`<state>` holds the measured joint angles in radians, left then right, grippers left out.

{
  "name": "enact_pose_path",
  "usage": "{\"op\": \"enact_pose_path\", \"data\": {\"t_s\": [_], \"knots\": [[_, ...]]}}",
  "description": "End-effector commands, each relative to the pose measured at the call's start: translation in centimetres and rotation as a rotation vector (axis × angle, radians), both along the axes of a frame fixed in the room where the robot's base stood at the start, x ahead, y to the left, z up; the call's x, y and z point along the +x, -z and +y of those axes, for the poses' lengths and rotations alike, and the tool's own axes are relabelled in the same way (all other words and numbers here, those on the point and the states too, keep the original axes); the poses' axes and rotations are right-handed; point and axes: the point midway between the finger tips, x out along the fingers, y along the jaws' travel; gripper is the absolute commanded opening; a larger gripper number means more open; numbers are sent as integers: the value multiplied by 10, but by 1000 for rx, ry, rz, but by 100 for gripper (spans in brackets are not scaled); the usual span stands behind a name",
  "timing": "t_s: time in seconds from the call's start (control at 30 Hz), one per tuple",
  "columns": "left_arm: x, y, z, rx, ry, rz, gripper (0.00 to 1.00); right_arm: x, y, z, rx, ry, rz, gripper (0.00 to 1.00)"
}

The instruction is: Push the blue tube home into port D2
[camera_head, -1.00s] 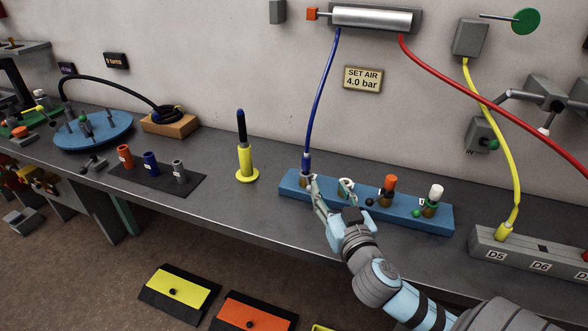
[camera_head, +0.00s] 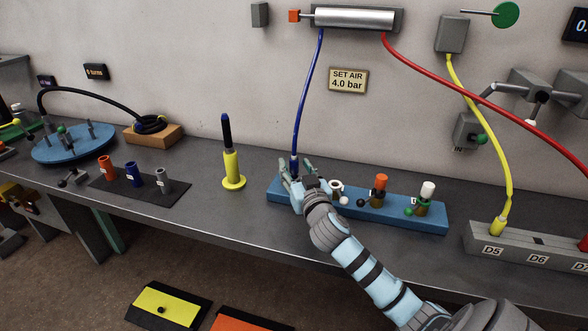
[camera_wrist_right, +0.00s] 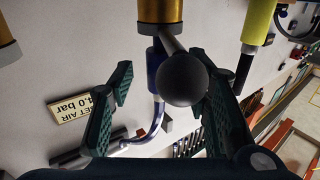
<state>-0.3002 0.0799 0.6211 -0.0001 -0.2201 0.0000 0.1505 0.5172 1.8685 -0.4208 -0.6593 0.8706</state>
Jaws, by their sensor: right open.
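The blue tube (camera_head: 307,95) hangs from the silver cylinder on the wall to the left end of the blue block (camera_head: 400,216). My right gripper (camera_head: 296,167) is open at the tube's lower end and hides the port there. In the right wrist view, the gripper's open jaws (camera_wrist_right: 168,86) have a dark ball knob (camera_wrist_right: 183,80) on a stem between them. The blue tube (camera_wrist_right: 153,68) shows behind the knob, meeting a brass fitting (camera_wrist_right: 160,10). I cannot read a D2 label or tell how far the tube is in. My left gripper is not in view.
Orange-topped (camera_head: 381,183) and white-topped (camera_head: 427,190) ports stand to the right on the blue block. A yellow stand (camera_head: 232,172) with a dark rod is left of it. A red hose (camera_head: 455,87) and a yellow hose (camera_head: 487,126) hang at right. The front bench strip is clear.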

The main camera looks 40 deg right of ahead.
Motion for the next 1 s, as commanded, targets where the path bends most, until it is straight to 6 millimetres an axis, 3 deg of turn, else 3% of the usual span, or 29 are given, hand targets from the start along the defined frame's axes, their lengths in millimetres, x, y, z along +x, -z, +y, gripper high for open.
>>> {"op": "enact_pose_path", "data": {"t_s": [0.1,0.3,0.6,0.87,1.0], "knots": [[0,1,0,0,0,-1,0,15,0,-6,-1,0,0,44],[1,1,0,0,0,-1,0,17,0,-6,-1,-2,2,44],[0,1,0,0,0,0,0,16,1,-6,-1,-2,2,0],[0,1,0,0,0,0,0,16,0,-6,-1,-1,2,0],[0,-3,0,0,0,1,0,16,-10,-6,-1,-1,-1,0]]}}
